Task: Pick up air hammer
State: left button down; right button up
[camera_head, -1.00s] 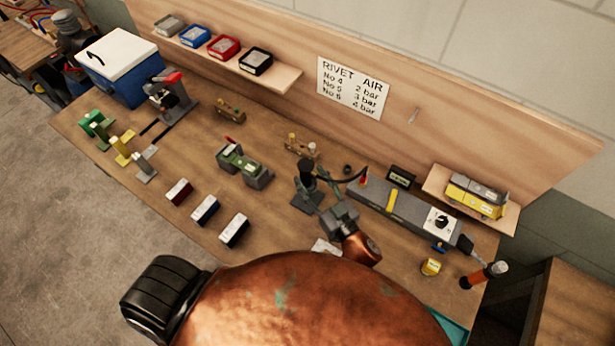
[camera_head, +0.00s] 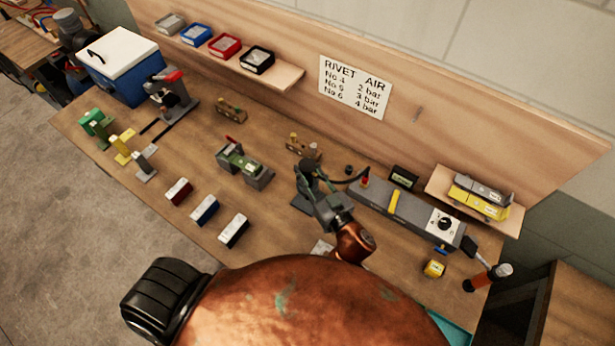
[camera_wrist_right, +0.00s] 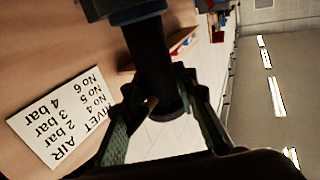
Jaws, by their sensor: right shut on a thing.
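The air hammer (camera_head: 308,165) is a dark cylindrical tool at the grey stand (camera_head: 301,205) in the middle of the bench, with a black hose running right from it. My right gripper (camera_head: 313,185) is at it and shut on its body. In the right wrist view the dark cylinder (camera_wrist_right: 150,62) lies between the two fingers of the gripper (camera_wrist_right: 158,95). The gripper hides part of the tool and stand in the head view. I cannot tell whether the tool is clear of the stand. My left gripper is not in view.
A grey air unit (camera_head: 412,217) with a dial stands right of the stand. A yellow tape measure (camera_head: 433,268) and an orange-handled tool (camera_head: 487,278) are near the right end. A sign (camera_head: 354,88) is on the backboard.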

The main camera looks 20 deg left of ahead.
jog(key=c, duration=0.3)
jog(key=shift+a+r, duration=0.1)
jog(key=shift+r, duration=0.05)
grip_shut()
jog(key=shift+r, duration=0.1)
notch_tip(320, 180, up, 18)
jog(key=p, duration=0.1)
jog(key=shift+p, duration=0.4)
jog(key=o, duration=0.5)
grip_release()
grip_shut()
